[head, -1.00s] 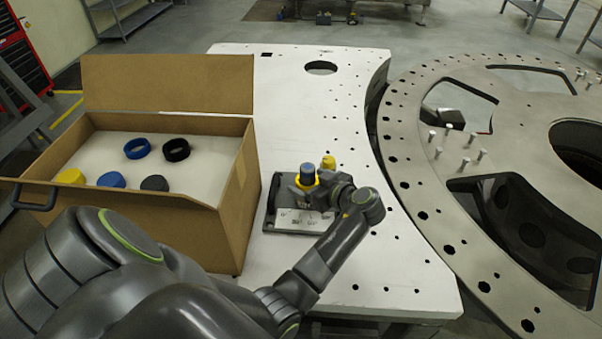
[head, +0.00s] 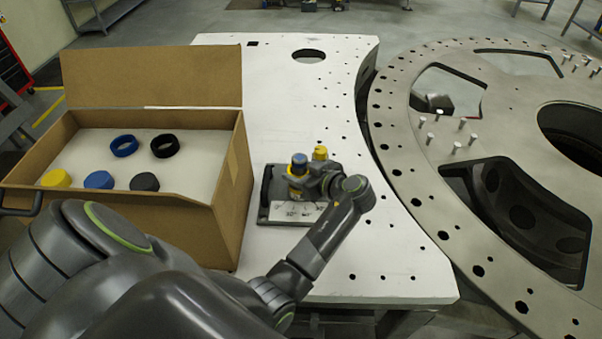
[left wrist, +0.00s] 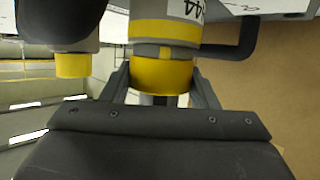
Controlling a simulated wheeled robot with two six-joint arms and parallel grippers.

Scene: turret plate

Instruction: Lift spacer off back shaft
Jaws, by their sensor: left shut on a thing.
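The grey fixture (head: 270,212) stands on the white plate with a blue-topped post (head: 299,160) and a yellow-topped part (head: 320,153) behind it to the right. My left gripper (head: 312,183) is at the fixture, its fingers largely hidden by the wrist. In the left wrist view, my left gripper (left wrist: 160,92) is shut on the yellow spacer (left wrist: 162,75), with one finger on each side. A short grey shaft end shows between the fingers. A dark post with a yellow tip (left wrist: 73,65) stands beside it, apart. I cannot tell whether the spacer is raised. My right gripper is out of view.
An open cardboard box (head: 205,205) stands left of the fixture, holding blue, black, yellow and grey rings on a white insert. The white plate (head: 285,85) is clear behind the fixture. The large metal ring (head: 395,135) with upright pins lies to the right.

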